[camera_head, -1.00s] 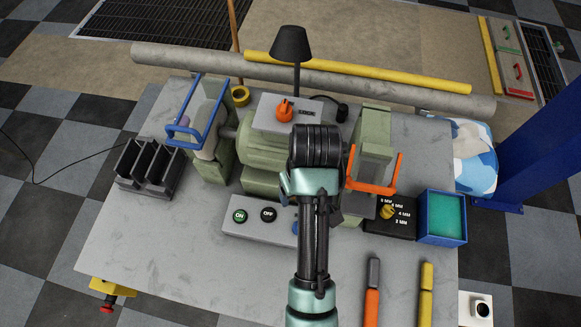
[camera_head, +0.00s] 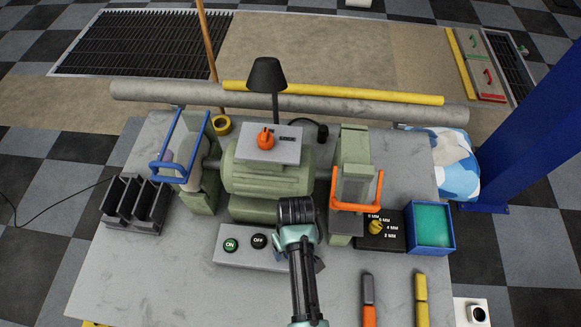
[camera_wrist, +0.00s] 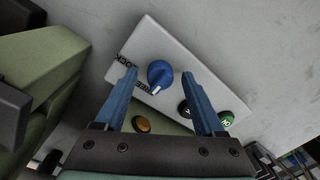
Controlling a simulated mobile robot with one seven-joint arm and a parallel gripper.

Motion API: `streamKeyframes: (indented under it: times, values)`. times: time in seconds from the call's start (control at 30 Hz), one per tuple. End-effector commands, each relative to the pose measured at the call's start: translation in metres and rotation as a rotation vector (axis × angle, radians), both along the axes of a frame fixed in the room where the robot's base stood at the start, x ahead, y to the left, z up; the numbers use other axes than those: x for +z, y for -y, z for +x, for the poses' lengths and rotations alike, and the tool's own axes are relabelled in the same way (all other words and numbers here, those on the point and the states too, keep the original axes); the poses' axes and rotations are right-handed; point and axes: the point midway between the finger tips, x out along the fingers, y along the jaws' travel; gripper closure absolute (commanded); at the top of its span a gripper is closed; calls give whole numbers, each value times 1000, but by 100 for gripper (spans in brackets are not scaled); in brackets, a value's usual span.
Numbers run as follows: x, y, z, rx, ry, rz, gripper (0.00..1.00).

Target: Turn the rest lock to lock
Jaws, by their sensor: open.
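The rest lock is a blue knob (camera_wrist: 158,73) on a pale panel (camera_wrist: 105,72) printed with LOCK and FREE, seen in the wrist view. Its white pointer mark faces the bottom of that view, nearer the FREE print than the LOCK print. My gripper (camera_wrist: 159,76) is open, its two blue fingers on either side of the knob in the picture. I cannot tell whether they touch it or how far above it they are. In the head view my wrist (camera_head: 297,212) covers the panel's right end and most of the knob.
The same panel bears a green ON button (camera_head: 231,245) and a black OFF button (camera_head: 259,241). The green grinder (camera_head: 265,172) stands just behind, with an orange knob (camera_head: 265,138) on top. An orange guard (camera_head: 357,207) and blue tray (camera_head: 430,230) are at right.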

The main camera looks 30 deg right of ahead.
Motion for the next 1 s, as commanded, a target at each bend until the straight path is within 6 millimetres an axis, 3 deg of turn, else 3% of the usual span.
streamKeyframes:
  times: [0.3,0.7,1.0]
  values:
    - [-2,0,0,0,1,0,29]
    - [-2,0,0,0,1,0,100]
    - [-1,0,0,-17,1,0,100]
